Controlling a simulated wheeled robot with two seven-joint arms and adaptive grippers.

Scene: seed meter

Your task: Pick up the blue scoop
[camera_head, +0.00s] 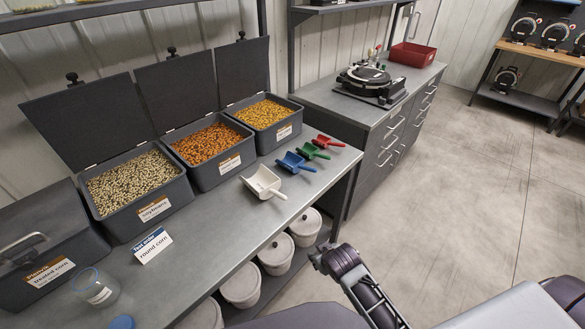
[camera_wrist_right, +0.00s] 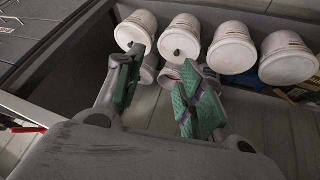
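The blue scoop (camera_head: 296,162) lies on the grey bench top, between a white scoop (camera_head: 263,183) and a green scoop (camera_head: 313,151). A red scoop (camera_head: 328,141) lies beyond the green one. My right gripper (camera_head: 326,258) is off the bench's front edge, below and to the right of the blue scoop, not touching it. In the right wrist view its green-padded fingers (camera_wrist_right: 158,88) are spread apart with nothing between them. The blue scoop does not show in the right wrist view. My left gripper is not in view.
Open bins of soybeans (camera_head: 131,182), orange grain (camera_head: 207,142) and yellow corn (camera_head: 262,114) line the back of the bench. White lidded buckets (camera_head: 276,255) sit below the bench.

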